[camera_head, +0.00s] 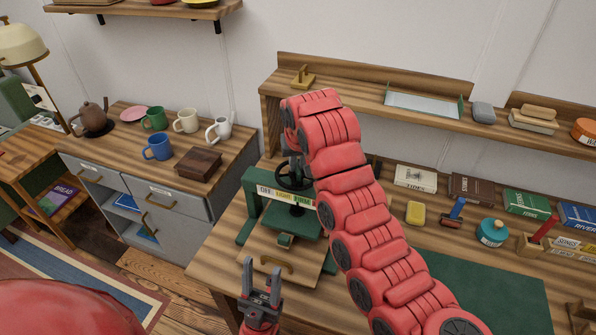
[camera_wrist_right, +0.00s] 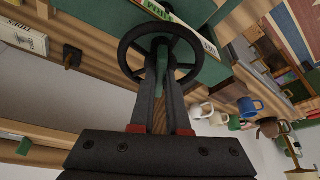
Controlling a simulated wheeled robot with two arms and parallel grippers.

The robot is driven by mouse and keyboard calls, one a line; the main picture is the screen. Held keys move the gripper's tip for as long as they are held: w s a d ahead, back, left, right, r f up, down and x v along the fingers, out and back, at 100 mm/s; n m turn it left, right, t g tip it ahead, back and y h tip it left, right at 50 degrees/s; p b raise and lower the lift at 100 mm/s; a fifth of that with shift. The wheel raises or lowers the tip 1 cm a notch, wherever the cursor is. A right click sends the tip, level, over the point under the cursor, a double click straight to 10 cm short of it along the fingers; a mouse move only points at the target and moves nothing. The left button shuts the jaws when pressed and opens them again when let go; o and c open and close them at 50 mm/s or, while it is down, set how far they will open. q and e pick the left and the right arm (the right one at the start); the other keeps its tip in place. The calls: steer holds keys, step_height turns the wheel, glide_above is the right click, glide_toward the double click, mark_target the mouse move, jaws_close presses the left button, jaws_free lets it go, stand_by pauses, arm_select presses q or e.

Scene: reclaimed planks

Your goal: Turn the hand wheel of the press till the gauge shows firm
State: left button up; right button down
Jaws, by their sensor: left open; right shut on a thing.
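The green press (camera_head: 250,195) stands on the wooden bench, with a black hand wheel (camera_head: 290,177) on top. In the head view this grip is largely hidden by my arm. My left gripper (camera_head: 261,268) is open and empty, in front of the press.
A wooden board with a handle (camera_head: 265,262) lies at the press's foot. A shelf (camera_head: 370,100) runs behind. A cabinet with mugs (camera_head: 187,120) is at left.

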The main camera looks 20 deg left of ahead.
steer(key=shift+m+b, duration=0.35)
steer(key=shift+m, duration=0.25)
steer(key=shift+r+h, duration=0.1)
steer(key=shift+h, duration=0.2)
steer(key=c, duration=0.9)
jaws_free()
steer(key=shift+s+r+b, duration=0.1)
steer(key=shift+r+b, duration=0.2)
steer(key=shift+r, duration=0.1)
steer(key=p+v, duration=0.3)
steer(key=v, duration=1.3)
steer(key=shift+s, duration=0.3)
